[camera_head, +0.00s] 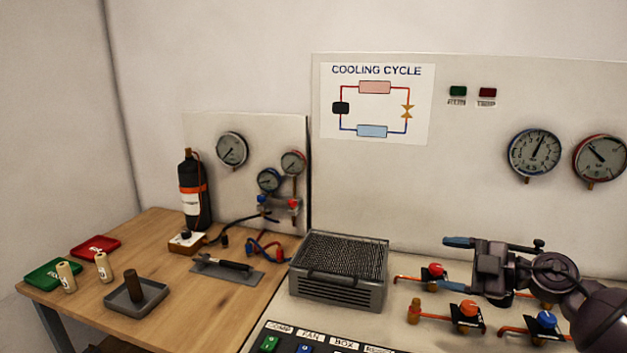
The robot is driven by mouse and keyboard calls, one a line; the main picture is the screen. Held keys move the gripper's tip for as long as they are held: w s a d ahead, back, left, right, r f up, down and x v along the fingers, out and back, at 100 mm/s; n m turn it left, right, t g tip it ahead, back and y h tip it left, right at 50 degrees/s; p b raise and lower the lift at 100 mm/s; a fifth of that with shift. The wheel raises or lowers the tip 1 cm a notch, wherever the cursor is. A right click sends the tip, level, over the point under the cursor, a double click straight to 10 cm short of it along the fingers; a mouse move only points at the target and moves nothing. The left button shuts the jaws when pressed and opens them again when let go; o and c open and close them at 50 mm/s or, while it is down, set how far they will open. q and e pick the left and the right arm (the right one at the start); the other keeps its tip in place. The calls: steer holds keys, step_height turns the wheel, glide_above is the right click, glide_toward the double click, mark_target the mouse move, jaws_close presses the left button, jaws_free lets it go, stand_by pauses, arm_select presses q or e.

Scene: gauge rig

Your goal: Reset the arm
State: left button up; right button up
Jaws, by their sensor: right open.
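My right arm comes in from the right edge. Its dark gripper (480,268) is open, with a blue-tipped finger pointing left, and hangs over the valve area of the rig panel. Nothing shows between its fingers. Below it are a red-knobbed valve (435,271), an orange-knobbed valve (468,309) and a blue-knobbed valve (546,320) on copper pipes. The gripper and arm partly hide the pipes behind them. My left gripper is not in view.
A grey finned box (340,270) stands left of the valves, with a labelled switch panel (320,342) in front. The wooden table (190,310) holds green (55,274) and red trays (95,247), a grey dish (136,298) and a black bottle (194,190). Gauges (534,154) hang on the back panel.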

steer(key=s+d+f+m+t+h, duration=0.3)
steer(key=s+f+m+h, duration=0.45)
steer(key=m, duration=0.25)
steer(key=s+d+f+m+t+h, duration=0.2)
steer(key=s+f+m+t+h, duration=0.1)
steer(key=s+f+m+h, duration=0.5)
steer(key=s+a+f+m+g, duration=0.1)
steer(key=s+f+g, duration=0.25)
steer(key=s, duration=0.35)
steer(key=s+a+f+m+g+y, duration=0.1)
steer(key=s+a+f+g, duration=0.1)
steer(key=s+g, duration=0.35)
steer(key=s+a+f+m+g, duration=0.1)
steer(key=s+f+g, duration=0.15)
steer(key=s, duration=0.65)
arm_select(q)
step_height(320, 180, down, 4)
steer(key=b, duration=0.5)
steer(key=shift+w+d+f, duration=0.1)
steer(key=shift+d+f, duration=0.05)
arm_select(e)
steer(key=w+f+t, duration=0.3)
steer(key=f+t, duration=0.1)
steer(key=f, duration=0.3)
steer(key=w+f+n+t+y, duration=0.1)
steer(key=w+f+t, duration=0.2)
steer(key=f, duration=0.4)
steer(key=shift+w+a+f+t, duration=0.2)
steer(key=shift+w+a+t, duration=0.15)
steer(key=shift+w, duration=0.4)
